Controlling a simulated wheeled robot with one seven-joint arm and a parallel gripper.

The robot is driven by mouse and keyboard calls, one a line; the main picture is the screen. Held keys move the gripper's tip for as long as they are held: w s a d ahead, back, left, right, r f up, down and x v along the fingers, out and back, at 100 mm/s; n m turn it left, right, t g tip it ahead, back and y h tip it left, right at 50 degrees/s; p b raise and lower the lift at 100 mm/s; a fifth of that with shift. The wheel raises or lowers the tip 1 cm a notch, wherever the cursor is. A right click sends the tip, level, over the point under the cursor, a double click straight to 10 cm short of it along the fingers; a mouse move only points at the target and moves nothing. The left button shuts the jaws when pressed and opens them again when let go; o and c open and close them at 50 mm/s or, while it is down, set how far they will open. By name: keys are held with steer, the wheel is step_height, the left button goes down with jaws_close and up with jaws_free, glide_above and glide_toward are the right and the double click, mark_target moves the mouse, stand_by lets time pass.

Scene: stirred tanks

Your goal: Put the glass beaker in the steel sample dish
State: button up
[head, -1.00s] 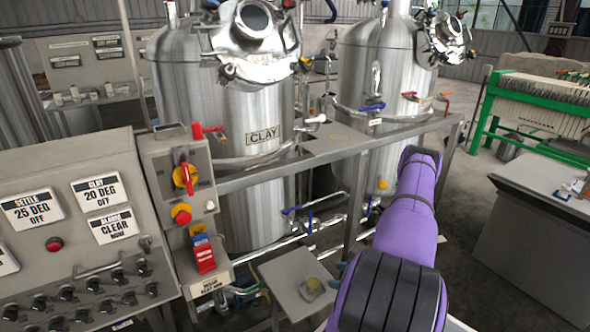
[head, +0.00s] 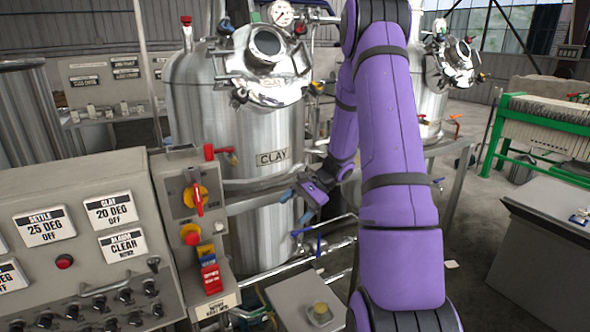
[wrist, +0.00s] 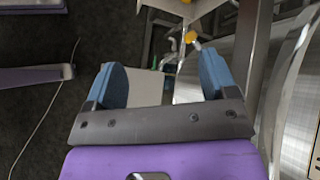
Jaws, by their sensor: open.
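A small round vessel (head: 320,314) with a yellowish top stands on a low grey stand (head: 284,293) at the bottom of the head view. It is too small to tell whether it is the glass beaker, the steel sample dish or both together. My gripper (head: 297,206) is in front of the CLAY tank, above and beyond the vessel, with its blue fingers apart. In the wrist view my gripper (wrist: 162,82) is open, with nothing held between its fingers. A pale flat surface shows beyond them. I cannot make out a beaker or dish there.
The CLAY tank (head: 235,120) and its pipes and blue-handled valves are close behind my gripper. A control panel (head: 90,230) with a switch box (head: 190,215) fills the left. A grey bench (head: 550,240) with small items is at right, with open floor before it.

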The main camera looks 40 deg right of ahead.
steer(key=s+a+r+n+g+h, duration=0.15)
steer(key=s+a+r+n, duration=0.25)
steer(key=a+r, duration=0.45)
steer(key=s+a+r+n+g+h, duration=0.1)
steer(key=s+a+r+n+h, duration=0.25)
steer(key=a+r, duration=0.5)
steer(key=s+a+r+n+t+h, duration=0.2)
steer(key=s+r+n, duration=0.2)
steer(key=s, duration=0.4)
steer(key=s+a+r+n+t+h, duration=0.2)
steer(key=s+r+n, duration=0.1)
steer(key=s+r, duration=0.3)
steer(key=shift+s+a+n, duration=0.25)
steer(key=shift+s+n, duration=0.1)
steer(key=shift+s, duration=0.55)
steer(key=shift+r, duration=0.1)
